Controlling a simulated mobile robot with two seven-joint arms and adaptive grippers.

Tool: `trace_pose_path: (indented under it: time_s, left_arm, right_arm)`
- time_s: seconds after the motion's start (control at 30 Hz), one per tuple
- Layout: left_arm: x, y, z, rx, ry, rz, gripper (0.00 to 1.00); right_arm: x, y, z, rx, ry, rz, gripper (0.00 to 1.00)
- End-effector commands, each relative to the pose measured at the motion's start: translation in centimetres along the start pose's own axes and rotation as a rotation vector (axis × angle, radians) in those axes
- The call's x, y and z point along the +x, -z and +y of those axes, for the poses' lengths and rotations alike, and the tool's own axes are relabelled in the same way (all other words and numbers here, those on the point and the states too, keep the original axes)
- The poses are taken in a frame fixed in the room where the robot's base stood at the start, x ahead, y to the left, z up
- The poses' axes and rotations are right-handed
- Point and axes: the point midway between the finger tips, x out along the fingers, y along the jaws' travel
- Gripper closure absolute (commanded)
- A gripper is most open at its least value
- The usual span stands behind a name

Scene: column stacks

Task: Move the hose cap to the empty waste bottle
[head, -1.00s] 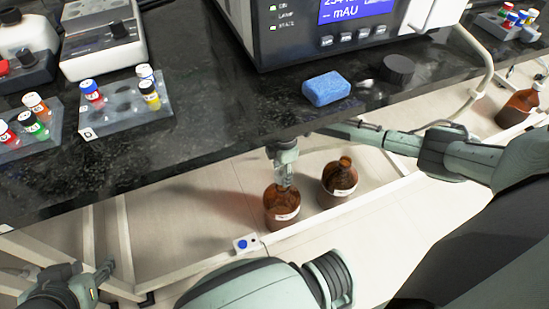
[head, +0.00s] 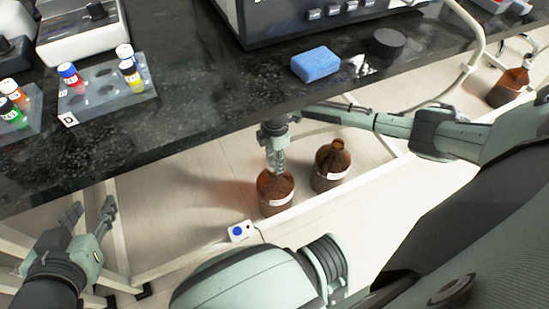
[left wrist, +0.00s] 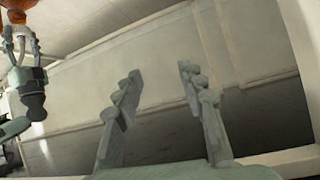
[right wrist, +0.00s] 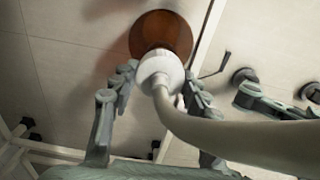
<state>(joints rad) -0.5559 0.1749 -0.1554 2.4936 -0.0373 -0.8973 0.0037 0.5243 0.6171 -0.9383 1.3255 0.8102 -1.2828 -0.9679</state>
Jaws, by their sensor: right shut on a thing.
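My right gripper (head: 275,165) points down at the mouth of the nearer brown bottle (head: 276,194) under the bench. In the right wrist view its fingers (right wrist: 155,85) are shut on the white hose cap (right wrist: 160,68), with the pale hose (right wrist: 215,132) running from it. The brown bottle (right wrist: 160,32) lies right beyond the cap; I cannot tell whether the cap is seated on it. A second brown bottle (head: 331,165) stands just to the right, its neck uncovered. My left gripper (head: 90,213) is open and empty at lower left; its fingers (left wrist: 158,90) are apart.
The black bench top (head: 190,110) overhangs the bottles and holds a blue sponge (head: 316,64) and a vial rack (head: 105,92). A small box with a blue button (head: 241,231) sits by the frame rail. Another brown bottle (head: 508,86) stands far right.

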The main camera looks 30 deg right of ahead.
Motion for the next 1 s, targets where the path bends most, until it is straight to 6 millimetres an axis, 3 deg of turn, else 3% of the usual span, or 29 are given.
trace_pose_path:
  time_s: [0.7, 1.0]
  left_arm:
    - [-0.5, 6.2, 3.0, -0.024, -0.064, 0.297, 0.6]
    - [-0.9, 7.4, 3.4, -0.031, -0.076, 0.355, 0.6]
  right_arm:
    - [1.7, 0.0, 0.0, 0.0, 0.0, 0.001, 0.81]
    - [2.2, 0.0, 0.0, 0.0, 0.0, 0.0, 0.81]
